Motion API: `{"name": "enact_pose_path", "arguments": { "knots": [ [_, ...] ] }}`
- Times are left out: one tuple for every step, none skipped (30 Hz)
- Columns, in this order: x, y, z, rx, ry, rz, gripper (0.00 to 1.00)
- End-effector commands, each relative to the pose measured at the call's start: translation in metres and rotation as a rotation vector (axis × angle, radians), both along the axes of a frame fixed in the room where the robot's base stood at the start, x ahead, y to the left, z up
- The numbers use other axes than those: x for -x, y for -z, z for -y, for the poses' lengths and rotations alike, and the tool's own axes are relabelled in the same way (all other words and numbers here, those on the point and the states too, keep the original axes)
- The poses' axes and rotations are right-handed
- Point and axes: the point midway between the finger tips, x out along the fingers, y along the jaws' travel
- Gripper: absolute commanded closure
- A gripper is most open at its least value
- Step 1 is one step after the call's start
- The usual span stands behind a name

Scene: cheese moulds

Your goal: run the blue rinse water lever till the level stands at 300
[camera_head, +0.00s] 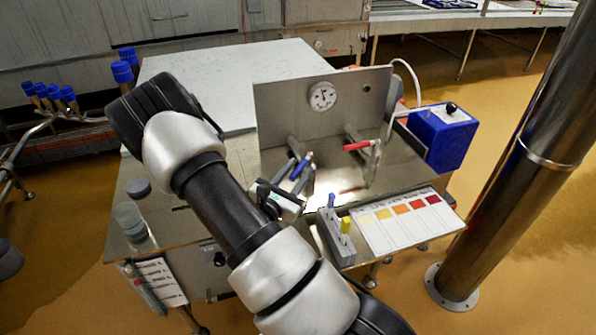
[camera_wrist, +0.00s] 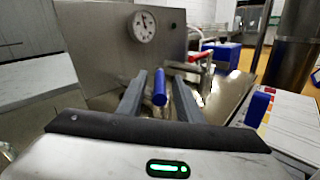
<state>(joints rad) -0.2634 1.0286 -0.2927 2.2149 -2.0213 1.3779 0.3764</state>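The blue lever (camera_head: 302,165) sits low in front of the upright steel panel. In the wrist view the blue lever (camera_wrist: 160,87) stands between the two grey fingers of my gripper (camera_wrist: 160,94), with a narrow gap seen on each side. My gripper (camera_head: 297,178) also shows in the head view, reaching the lever from the near left. A red lever (camera_head: 357,146) is on a tap to the right; it also shows in the wrist view (camera_wrist: 200,55). No level mark of 300 is readable. The area below the taps is partly hidden by my gripper.
A round dial (camera_head: 322,96) is on the steel panel (camera_head: 285,120); its figures are too small to read. A blue box (camera_head: 443,135) stands right. A grey block (camera_head: 336,240) and a colour chart (camera_head: 405,220) lie nearer. A clear jar (camera_head: 131,222) stands left.

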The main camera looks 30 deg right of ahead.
Motion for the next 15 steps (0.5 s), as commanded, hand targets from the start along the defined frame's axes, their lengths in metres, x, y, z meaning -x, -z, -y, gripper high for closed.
{"name": "enact_pose_path", "arguments": {
  "knots": [
    [-0.0007, -0.0001, 0.0017, 0.001, 0.001, 0.000, 0.68],
    [-0.0010, -0.0001, 0.0022, 0.001, 0.000, 0.000, 0.68],
    [-0.0013, -0.0002, 0.0025, 0.001, 0.000, 0.000, 0.68],
    [-0.0014, -0.0002, 0.0026, 0.001, 0.000, 0.000, 0.68],
    [-0.0014, -0.0002, 0.0026, 0.001, 0.000, 0.000, 0.68],
    [-0.0014, -0.0002, 0.0024, 0.001, 0.000, 0.000, 0.68],
    [-0.0013, -0.0003, 0.0024, 0.001, 0.000, 0.000, 0.68],
    [-0.0013, -0.0003, 0.0024, 0.001, 0.000, 0.000, 0.68],
    [-0.0013, -0.0003, 0.0023, 0.001, 0.000, 0.000, 0.69],
    [-0.0013, -0.0003, 0.0023, 0.001, 0.000, 0.000, 0.74],
    [-0.0012, -0.0003, 0.0022, 0.001, 0.000, 0.000, 0.79],
    [-0.0012, -0.0003, 0.0022, 0.001, 0.000, 0.000, 0.86],
    [-0.0012, -0.0003, 0.0022, 0.001, 0.000, 0.000, 0.91],
    [-0.0012, -0.0003, 0.0021, 0.001, 0.000, 0.000, 0.96],
    [-0.0012, -0.0003, 0.0021, 0.001, 0.000, 0.000, 1.00]
  ]
}}
